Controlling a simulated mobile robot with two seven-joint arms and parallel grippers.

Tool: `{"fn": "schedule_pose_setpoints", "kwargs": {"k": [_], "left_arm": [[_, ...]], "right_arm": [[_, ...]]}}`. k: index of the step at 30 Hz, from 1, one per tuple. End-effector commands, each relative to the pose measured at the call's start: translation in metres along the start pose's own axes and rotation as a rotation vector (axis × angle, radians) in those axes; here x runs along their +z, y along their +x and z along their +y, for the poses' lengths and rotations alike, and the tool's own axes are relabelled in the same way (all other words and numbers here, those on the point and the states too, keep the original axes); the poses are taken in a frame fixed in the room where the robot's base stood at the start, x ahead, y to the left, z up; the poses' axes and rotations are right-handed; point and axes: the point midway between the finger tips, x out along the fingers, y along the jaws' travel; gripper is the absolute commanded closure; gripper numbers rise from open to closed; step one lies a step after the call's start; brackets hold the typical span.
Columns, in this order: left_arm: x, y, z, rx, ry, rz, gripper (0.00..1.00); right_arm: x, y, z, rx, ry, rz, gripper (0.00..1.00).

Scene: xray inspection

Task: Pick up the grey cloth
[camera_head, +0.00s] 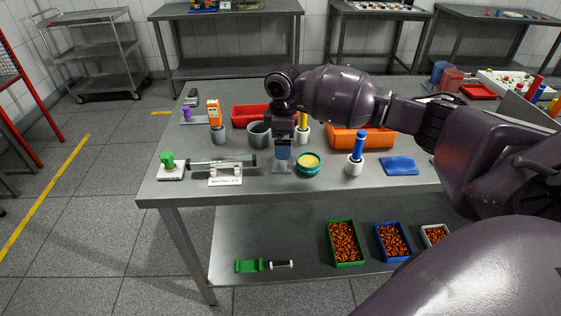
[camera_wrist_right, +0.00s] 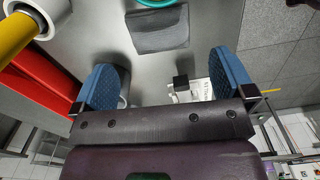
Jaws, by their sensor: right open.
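The grey cloth (camera_wrist_right: 158,28) lies flat on the table, seen near the top of the right wrist view. In the head view a bit of it (camera_head: 283,168) shows just below my right gripper (camera_head: 283,150), which hides part of it. In the wrist view my right gripper (camera_wrist_right: 166,80) is open, with its two blue-padded fingers wide apart and nothing between them. The cloth lies beyond the fingertips, apart from them. My left gripper is not in view.
A teal round tin (camera_head: 307,168) sits right beside the cloth. A white holder with a blue handle (camera_head: 356,160) and a blue cloth (camera_head: 399,166) are to the right. Grey cups, a red bin (camera_head: 247,114) and an orange bin (camera_head: 362,138) stand behind. A caliper-like stand (camera_head: 225,175) is left.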

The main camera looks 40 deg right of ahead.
Motion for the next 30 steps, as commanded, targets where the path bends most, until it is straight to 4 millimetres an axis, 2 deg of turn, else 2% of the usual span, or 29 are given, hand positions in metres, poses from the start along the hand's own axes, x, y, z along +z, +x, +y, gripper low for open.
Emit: {"fn": "schedule_pose_setpoints", "kwargs": {"k": [1, 8, 14, 18, 26, 30], "left_arm": [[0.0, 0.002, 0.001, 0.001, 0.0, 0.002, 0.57], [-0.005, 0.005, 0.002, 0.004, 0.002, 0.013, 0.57], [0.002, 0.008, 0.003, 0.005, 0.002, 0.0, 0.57], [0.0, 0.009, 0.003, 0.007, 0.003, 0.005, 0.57], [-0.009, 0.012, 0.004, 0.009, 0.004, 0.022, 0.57], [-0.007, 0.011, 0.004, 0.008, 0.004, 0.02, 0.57]], "right_arm": [[0.0, 0.009, 0.0, -0.003, 0.0, -0.002, 0.0], [-0.001, 0.021, 0.0, -0.001, 0.001, 0.001, 0.0], [-0.002, 0.048, 0.0, -0.003, 0.0, -0.002, 0.0], [-0.002, 0.064, 0.0, -0.002, 0.001, -0.001, 0.0], [-0.002, 0.064, 0.001, 0.001, 0.001, 0.001, 0.0], [-0.002, 0.064, 0.001, 0.001, 0.001, 0.001, 0.21]]}}
